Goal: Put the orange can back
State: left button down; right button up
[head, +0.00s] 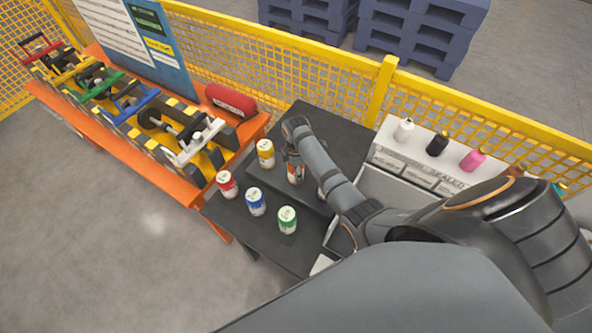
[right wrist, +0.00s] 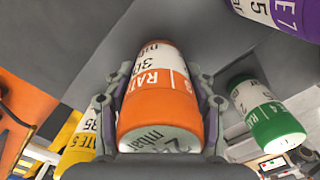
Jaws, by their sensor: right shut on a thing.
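The orange can (head: 295,173) is white with an orange band and is partly covered by my right gripper (head: 292,153) in the head view. In the right wrist view the orange can (right wrist: 158,100) lies between both fingers, which are shut on it. I cannot tell whether it touches the surface below. A yellow can (head: 265,154) stands just left of it. Red (head: 227,185), blue (head: 256,202) and green (head: 287,219) cans stand nearer the front. A purple can (right wrist: 285,14) shows at the top right of the right wrist view. My left gripper is not in view.
The cans stand around a dark table (head: 318,124) with a raised dark block. A white unit (head: 405,165) with bottles stands right. An orange bench (head: 150,160) with compressor parts and a red cylinder (head: 231,101) is left. A yellow fence (head: 335,85) runs behind.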

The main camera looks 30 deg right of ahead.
jog(key=o, duration=1.5)
pick_arm(q)
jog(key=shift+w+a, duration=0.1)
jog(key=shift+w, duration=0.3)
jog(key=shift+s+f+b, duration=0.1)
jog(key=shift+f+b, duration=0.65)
jog(key=shift+b, duration=0.05)
pick_arm(e)
notch_tip(320, 180, up, 12)
jog(key=shift+r, duration=0.1)
jog(key=shift+s, duration=0.1)
